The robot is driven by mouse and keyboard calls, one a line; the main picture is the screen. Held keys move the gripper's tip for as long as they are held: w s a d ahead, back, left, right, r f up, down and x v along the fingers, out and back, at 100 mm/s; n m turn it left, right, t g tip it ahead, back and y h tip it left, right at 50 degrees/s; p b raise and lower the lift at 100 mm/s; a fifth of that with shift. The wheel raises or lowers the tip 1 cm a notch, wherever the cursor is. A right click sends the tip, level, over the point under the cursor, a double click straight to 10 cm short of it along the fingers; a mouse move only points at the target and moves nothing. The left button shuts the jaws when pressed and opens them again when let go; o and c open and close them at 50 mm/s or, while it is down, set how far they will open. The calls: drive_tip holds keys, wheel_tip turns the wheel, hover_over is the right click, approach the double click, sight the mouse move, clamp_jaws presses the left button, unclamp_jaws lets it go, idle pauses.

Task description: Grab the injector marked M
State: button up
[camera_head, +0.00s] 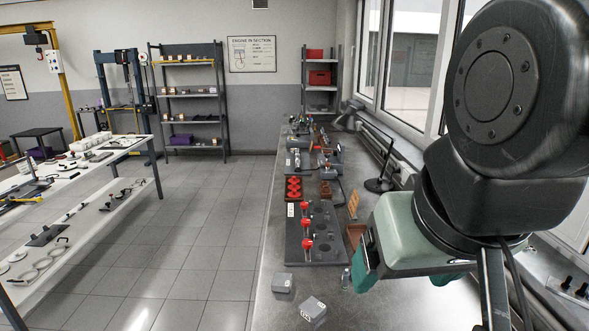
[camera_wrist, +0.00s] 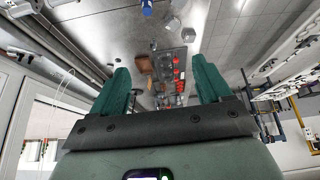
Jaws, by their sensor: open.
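Several red-topped injectors (camera_head: 306,224) stand upright in a dark rack (camera_head: 325,252) on the grey bench in the head view. Any letters on them are too small to read, so I cannot tell which is marked M. The red tops also show in the wrist view (camera_wrist: 177,74), small and between my fingers in the picture. My gripper (camera_head: 408,275) is to the right of the rack and apart from it, above the bench. Its teal fingers (camera_wrist: 160,76) are spread wide in the wrist view, with nothing held between them.
A small bottle (camera_head: 346,279) and brown bins (camera_head: 355,233) stand right of the rack.

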drive_tip(key=shift+c, duration=1)
